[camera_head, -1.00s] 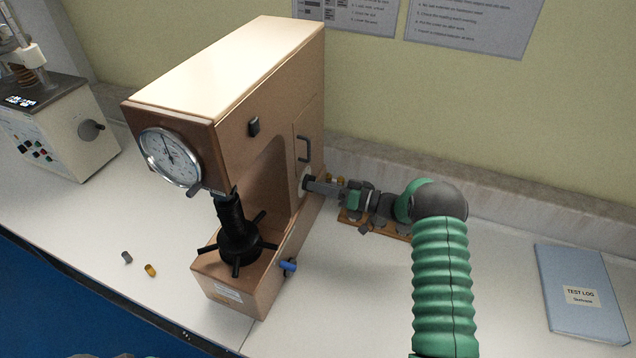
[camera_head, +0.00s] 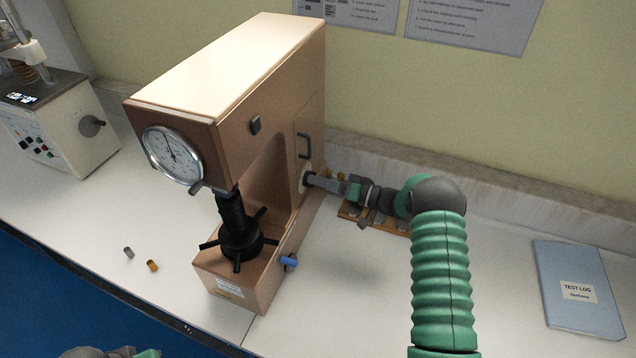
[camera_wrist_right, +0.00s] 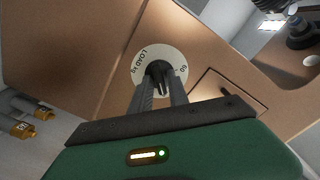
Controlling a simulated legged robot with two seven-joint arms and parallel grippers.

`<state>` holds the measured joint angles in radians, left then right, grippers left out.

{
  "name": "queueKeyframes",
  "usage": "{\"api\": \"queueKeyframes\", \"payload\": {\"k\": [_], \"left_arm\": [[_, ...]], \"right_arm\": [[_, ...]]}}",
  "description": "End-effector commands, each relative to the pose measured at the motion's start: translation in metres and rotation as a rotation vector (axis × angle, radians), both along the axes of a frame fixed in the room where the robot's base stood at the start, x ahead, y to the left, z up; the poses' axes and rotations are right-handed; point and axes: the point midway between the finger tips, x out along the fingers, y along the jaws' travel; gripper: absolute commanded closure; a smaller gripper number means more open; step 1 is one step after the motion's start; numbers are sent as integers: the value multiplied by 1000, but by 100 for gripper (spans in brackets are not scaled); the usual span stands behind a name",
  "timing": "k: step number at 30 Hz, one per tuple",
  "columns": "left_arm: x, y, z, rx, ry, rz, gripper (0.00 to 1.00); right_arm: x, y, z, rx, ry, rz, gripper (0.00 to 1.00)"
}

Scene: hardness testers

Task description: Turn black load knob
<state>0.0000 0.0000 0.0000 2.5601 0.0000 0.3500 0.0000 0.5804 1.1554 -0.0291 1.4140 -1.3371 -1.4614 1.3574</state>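The black load knob (camera_wrist_right: 159,71) sits on a pale round dial marked LOAD (camera_wrist_right: 143,58) in the right wrist view. The dial is on the side of the brown hardness tester (camera_head: 262,75), which stands mid-bench in the head view. My right gripper (camera_wrist_right: 160,88) reaches the knob with one finger on each side of it, and the fingers appear closed on it. In the head view my right gripper (camera_head: 322,181) meets the tester's side, where its fingers partly hide the knob. Of my left arm, only a small part shows at the bottom left edge; its fingers are not visible.
A blue test log (camera_head: 578,290) lies on the bench at right. A second tester (camera_head: 55,125) stands at far left. Two small cylinders (camera_head: 152,265) lie near the front edge. A wooden block rack (camera_head: 350,212) lies under my right wrist. A blue lever (camera_head: 289,262) protrudes from the tester's base.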

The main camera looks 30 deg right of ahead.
Motion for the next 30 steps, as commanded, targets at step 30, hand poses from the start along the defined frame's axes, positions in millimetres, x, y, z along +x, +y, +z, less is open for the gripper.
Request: {"api": "queueKeyframes", "payload": {"k": [30], "left_arm": [[0,0,-26,0,0,0,64]], "right_arm": [[-110,-99,-7,0,7,1,66]]}}
